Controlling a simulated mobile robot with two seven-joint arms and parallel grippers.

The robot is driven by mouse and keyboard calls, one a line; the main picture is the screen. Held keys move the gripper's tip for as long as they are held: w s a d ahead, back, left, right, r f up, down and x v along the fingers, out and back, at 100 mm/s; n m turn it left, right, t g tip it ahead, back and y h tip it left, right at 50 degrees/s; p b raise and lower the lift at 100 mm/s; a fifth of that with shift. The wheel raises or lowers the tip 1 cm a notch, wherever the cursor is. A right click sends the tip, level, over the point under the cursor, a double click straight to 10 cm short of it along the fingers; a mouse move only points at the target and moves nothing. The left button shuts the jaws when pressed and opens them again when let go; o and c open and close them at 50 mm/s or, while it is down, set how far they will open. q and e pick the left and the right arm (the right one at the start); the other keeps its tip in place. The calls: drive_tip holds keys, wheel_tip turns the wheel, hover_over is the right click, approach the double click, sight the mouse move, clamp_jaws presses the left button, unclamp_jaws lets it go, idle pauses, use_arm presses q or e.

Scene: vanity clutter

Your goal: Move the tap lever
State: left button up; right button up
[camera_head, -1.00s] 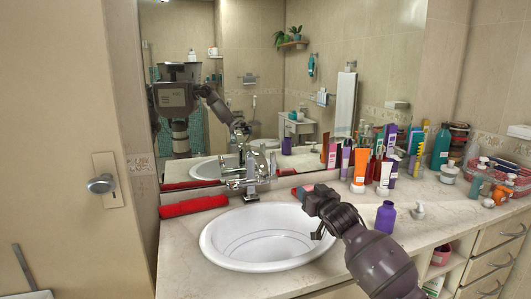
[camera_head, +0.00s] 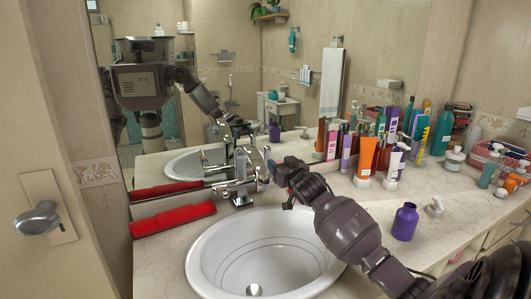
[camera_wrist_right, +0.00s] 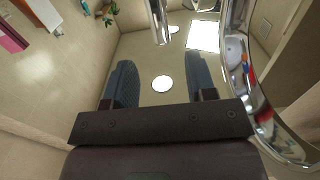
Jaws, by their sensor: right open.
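The chrome tap (camera_head: 240,180) stands at the back rim of the white sink (camera_head: 205,268), with its levers at its upper part. My right gripper (camera_head: 277,172) is just to the right of the tap, above the counter behind the sink. I cannot tell from the head view whether it touches the tap. In the right wrist view my gripper (camera_wrist_right: 161,88) has its two dark fingers apart with nothing between them. Shiny chrome tap parts (camera_wrist_right: 240,85) show close beside the right finger, and another chrome piece (camera_wrist_right: 158,22) shows beyond the fingertips. My left gripper is not in view.
A red rolled towel (camera_head: 172,219) lies left of the tap. A purple bottle (camera_head: 405,222) stands right of my right arm. Several tubes and bottles (camera_head: 366,160) crowd the counter's back right. The mirror (camera_head: 215,50) rises behind the tap and reflects me.

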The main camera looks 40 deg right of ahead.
sight(269, 154)
drive_tip(key=x, duration=0.9)
drive_tip(key=shift+w+b, duration=0.2)
drive_tip(key=shift+b, duration=0.2)
clamp_jaws()
